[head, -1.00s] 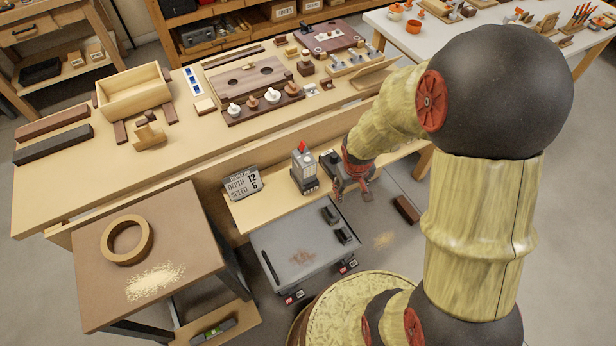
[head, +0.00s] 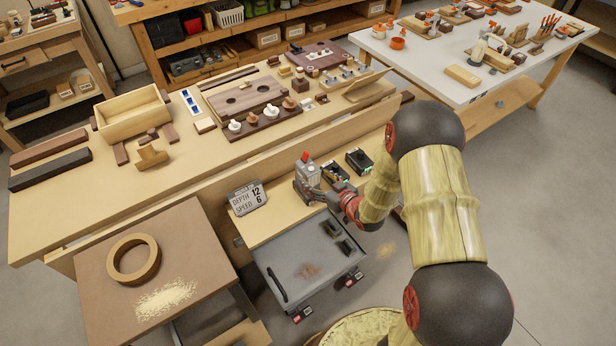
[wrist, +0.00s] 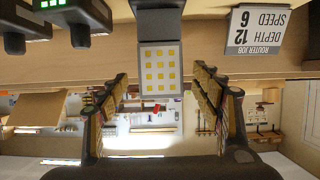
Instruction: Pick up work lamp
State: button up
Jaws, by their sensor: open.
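The work lamp (head: 306,178) is a small upright grey block with a red top on the low shelf in front of the bench. The wrist view is upside down and shows the lamp's lit face (wrist: 160,68) with its grid of yellow squares. My gripper (head: 322,191) is at the lamp's front right in the head view. In the wrist view my gripper (wrist: 160,82) has its fingers apart, one on each side of the lamp, with gaps visible. The fingers look clear of it. In the head view, the gripper partly hides the lamp's lower part.
Black boxes with green lights (head: 359,160) stand right of the lamp, close to my gripper. A sign reading depth 12, speed 6 (head: 248,198) stands to its left. A grey cart (head: 295,262) is in front below. The workbench (head: 200,160) rises behind.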

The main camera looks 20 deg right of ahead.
jog(key=b+x, duration=0.1)
jog(key=x, duration=0.3)
jog(key=b+x, duration=0.1)
jog(key=x, duration=0.1)
jog(key=shift+s+f+b, duration=0.15)
jog(key=shift+f+b, duration=0.15)
jog(key=shift+b, duration=0.05)
jog(key=shift+w+a+f, duration=0.1)
jog(key=shift+w+a, duration=0.05)
jog(key=shift+w, duration=0.3)
jog(key=shift+c, duration=0.7)
jog(key=c, duration=1.4)
